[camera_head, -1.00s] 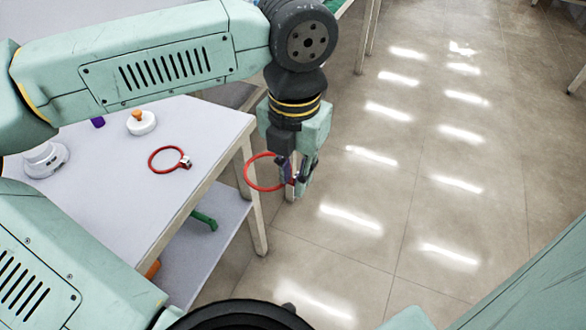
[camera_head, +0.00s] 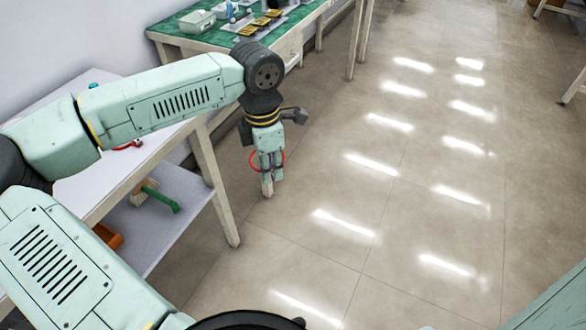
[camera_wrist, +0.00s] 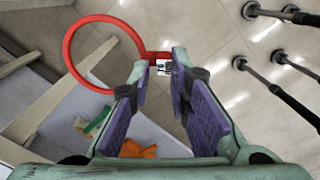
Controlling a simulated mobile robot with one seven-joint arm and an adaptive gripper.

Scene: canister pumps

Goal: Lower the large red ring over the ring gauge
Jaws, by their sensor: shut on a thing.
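My gripper (camera_head: 269,172) hangs fingers-down over the floor, off the right edge of the white table (camera_head: 83,190). It is shut on the large red ring (camera_head: 251,162), which shows as a thin hoop at the fingers' left. In the wrist view, the ring (camera_wrist: 68,50) sticks out to the left of the fingers. Its small tab with a metallic clasp (camera_wrist: 163,66) lies between the fingertips (camera_wrist: 163,72). I cannot make out the ring gauge in any current view. My arm hides much of the white table's top.
A second red ring (camera_head: 130,146) lies partly hidden on the white table. A green brush (camera_head: 155,195) and orange thing (camera_head: 107,236) are on its lower shelf. A green-topped table (camera_head: 178,27) at the back carries a pale tray (camera_head: 197,22) and other items.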

